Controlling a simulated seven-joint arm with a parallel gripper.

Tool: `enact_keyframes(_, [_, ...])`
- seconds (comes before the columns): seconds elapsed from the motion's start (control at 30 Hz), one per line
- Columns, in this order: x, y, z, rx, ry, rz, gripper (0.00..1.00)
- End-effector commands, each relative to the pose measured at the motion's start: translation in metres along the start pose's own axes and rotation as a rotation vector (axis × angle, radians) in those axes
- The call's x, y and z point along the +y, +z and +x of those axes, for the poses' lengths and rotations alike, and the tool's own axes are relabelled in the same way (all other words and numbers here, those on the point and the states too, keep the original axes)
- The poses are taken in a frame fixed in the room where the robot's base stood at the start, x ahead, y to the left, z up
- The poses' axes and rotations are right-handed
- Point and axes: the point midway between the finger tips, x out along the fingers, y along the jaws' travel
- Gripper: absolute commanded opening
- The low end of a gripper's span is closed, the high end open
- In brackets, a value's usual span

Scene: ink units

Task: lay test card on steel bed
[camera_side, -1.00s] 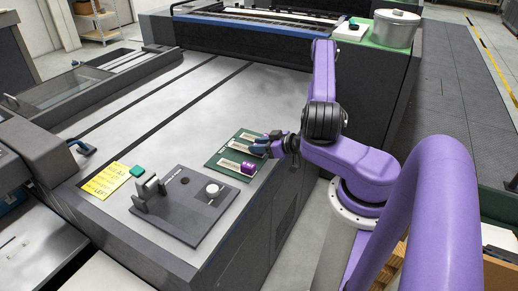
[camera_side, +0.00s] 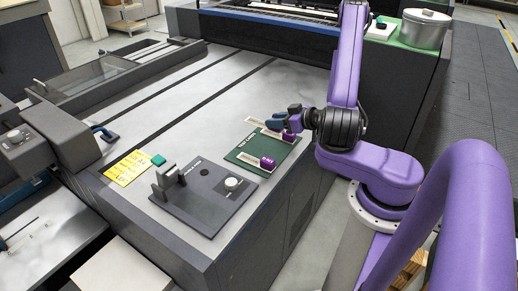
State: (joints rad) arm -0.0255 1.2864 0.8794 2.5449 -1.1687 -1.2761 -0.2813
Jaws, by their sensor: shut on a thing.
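My gripper (camera_side: 284,121), dark with blue-grey fingers, is over the back edge of the green mat (camera_side: 279,150). It appears shut on a narrow pale test card (camera_side: 260,125) with a purple block (camera_side: 288,136) at its right end. The held card looks slightly raised from the mat, but its height is hard to tell. A second pale card (camera_side: 248,158) with a purple block (camera_side: 267,163) lies on the front of the mat. The steel bed (camera_side: 185,95) is the wide light grey surface to the left. The fingers partly hide the grip.
A dark plate (camera_side: 205,205) with an upright clamp (camera_side: 165,178) and white knob sits at the bed's front. A yellow note (camera_side: 127,168) and green block (camera_side: 158,160) lie beside it. A metal pot (camera_side: 425,28) stands at the back right. The bed's middle is clear.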

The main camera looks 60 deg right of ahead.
Motion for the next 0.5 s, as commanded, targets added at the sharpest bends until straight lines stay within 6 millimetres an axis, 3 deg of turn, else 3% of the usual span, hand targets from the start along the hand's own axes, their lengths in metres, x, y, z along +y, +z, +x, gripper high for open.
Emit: enact_keyframes(0.5, [-0.093, -0.047, 0.05, 0.004, -0.01, -0.008, 0.01])
